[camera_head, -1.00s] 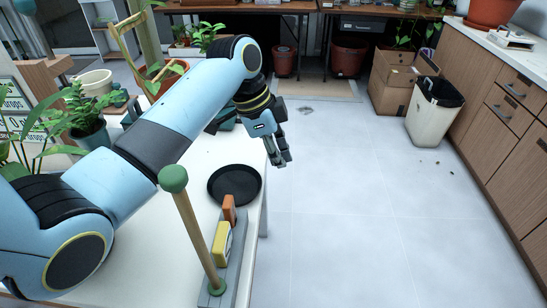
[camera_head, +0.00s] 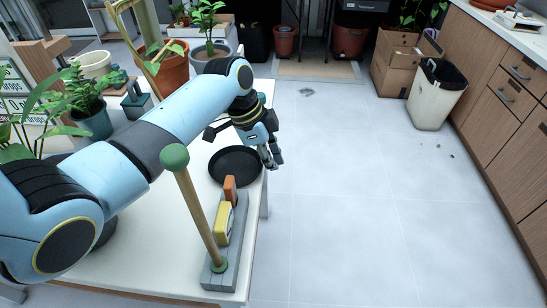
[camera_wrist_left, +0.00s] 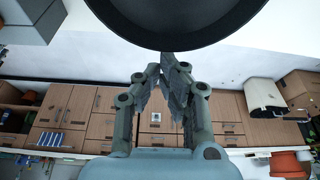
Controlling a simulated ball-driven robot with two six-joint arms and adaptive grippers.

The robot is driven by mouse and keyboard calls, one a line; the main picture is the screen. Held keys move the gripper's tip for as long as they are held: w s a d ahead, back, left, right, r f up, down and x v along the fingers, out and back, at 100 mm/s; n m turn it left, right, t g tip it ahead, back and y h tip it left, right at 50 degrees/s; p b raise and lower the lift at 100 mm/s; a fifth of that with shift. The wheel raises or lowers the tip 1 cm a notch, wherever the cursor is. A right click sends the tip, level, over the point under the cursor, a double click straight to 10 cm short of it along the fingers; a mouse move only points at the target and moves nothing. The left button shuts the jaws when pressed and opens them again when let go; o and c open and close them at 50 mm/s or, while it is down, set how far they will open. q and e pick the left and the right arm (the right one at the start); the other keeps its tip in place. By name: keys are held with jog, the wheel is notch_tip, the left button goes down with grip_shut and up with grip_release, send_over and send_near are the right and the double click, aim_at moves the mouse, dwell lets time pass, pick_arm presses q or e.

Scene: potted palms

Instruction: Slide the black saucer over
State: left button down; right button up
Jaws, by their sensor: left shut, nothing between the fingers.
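The black saucer (camera_head: 234,168) lies on the white table near its right edge. It is round and shallow with a raised rim. My left gripper (camera_head: 272,158) is shut and empty, fingers pointing down, just beyond the saucer's right rim. In the left wrist view the saucer (camera_wrist_left: 180,28) fills the top middle, and the shut fingertips (camera_wrist_left: 168,68) sit close to its rim. I cannot tell whether they touch it. My right gripper is in neither view.
A grey holder (camera_head: 217,272) with a green-knobbed rod, a yellow block and an orange block stands in front of the saucer. Potted plants (camera_head: 95,120) crowd the table's left and back. The white table (camera_head: 150,255) has bare room at the front. Open floor lies right.

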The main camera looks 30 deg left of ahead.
aim_at(233, 170)
pick_arm(q)
jog(key=s+a+p, duration=0.1)
jog(key=a, duration=0.1)
jog(key=s+a+p, duration=0.1)
jog(key=s+a, duration=0.1)
jog(key=a, duration=0.1)
jog(key=s+a+p, duration=0.1)
jog(key=a+p, duration=0.1)
jog(key=a, duration=0.1)
jog(key=shift+s+a+r, duration=0.1)
jog(key=shift+s, duration=0.2)
jog(key=shift+s+a, duration=0.25)
jog(key=shift+a, duration=0.15)
